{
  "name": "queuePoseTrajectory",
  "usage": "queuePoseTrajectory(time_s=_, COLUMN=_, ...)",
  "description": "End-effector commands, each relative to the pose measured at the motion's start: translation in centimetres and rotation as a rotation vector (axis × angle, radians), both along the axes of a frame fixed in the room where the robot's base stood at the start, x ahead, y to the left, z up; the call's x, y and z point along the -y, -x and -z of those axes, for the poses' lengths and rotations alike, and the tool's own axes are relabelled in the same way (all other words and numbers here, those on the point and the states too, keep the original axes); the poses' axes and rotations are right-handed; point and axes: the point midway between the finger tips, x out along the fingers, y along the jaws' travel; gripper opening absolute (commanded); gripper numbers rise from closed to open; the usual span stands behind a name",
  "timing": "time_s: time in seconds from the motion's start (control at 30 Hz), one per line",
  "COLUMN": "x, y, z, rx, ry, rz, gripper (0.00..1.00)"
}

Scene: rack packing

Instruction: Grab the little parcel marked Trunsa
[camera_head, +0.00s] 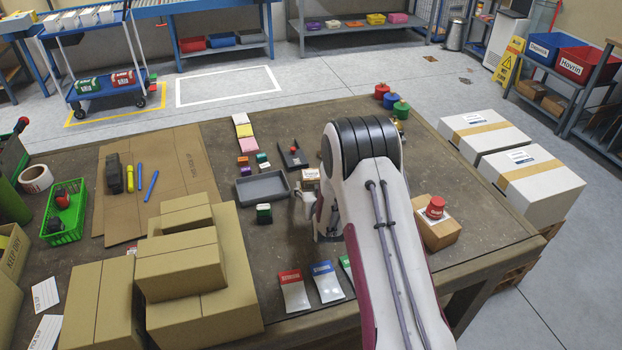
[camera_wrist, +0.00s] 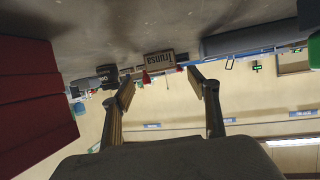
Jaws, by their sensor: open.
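The little parcel marked Trunsa (camera_wrist: 158,65) is a small brown box with dark lettering. In the wrist view, which is upside down, it stands on the table beyond and between my fingertips. In the head view a small tan box (camera_head: 311,174), apparently this parcel, sits right of the grey tray, partly hidden by my arm. My gripper (camera_wrist: 162,88) is open and empty, with its two fingers spread and a gap to the parcel. In the head view my gripper (camera_head: 304,205) is low over the table, on the near side of that box, partly hidden by the arm.
A grey tray (camera_head: 262,197) and a small green-and-black box (camera_head: 264,214) lie left of my gripper. A dark item (camera_wrist: 107,76) stands beside the parcel in the wrist view. A large red surface (camera_wrist: 30,95) fills that view's left side. Stacked cartons (camera_head: 180,262) stand at the near left.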

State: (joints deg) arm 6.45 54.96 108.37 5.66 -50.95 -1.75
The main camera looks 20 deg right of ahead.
Motion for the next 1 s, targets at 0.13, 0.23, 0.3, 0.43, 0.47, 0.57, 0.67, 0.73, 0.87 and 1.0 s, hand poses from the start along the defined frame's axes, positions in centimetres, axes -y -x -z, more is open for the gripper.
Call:
queuePoseTrajectory(time_s=0.13, x=0.2, y=-0.9, z=0.4, rx=-0.001, ry=0.0, rz=0.0, gripper=0.6)
queuePoseTrajectory(time_s=0.23, x=0.3, y=-1.3, z=0.6, rx=-0.001, ry=0.0, rz=0.0, gripper=0.6)
queuePoseTrajectory(time_s=0.3, x=0.3, y=-1.5, z=0.6, rx=0.0, ry=0.0, rz=0.0, gripper=0.6)
queuePoseTrajectory(time_s=0.43, x=0.3, y=-1.6, z=0.6, rx=0.0, ry=0.0, rz=0.0, gripper=0.6)
queuePoseTrajectory(time_s=0.47, x=0.3, y=-1.6, z=0.6, rx=0.0, ry=0.0, rz=0.0, gripper=0.6)
queuePoseTrajectory(time_s=0.57, x=0.3, y=-1.5, z=0.6, rx=-0.001, ry=0.0, rz=0.0, gripper=0.6)
queuePoseTrajectory(time_s=0.67, x=0.3, y=-1.6, z=0.6, rx=-0.001, ry=0.0, rz=0.0, gripper=0.6)
queuePoseTrajectory(time_s=0.73, x=0.3, y=-1.7, z=0.7, rx=0.0, ry=0.0, rz=0.0, gripper=0.6)
queuePoseTrajectory(time_s=0.87, x=0.4, y=-2.1, z=0.8, rx=-0.002, ry=0.0, rz=0.0, gripper=0.6)
queuePoseTrajectory(time_s=1.0, x=0.5, y=-3.1, z=1.0, rx=0.0, ry=0.0, rz=0.0, gripper=0.6)
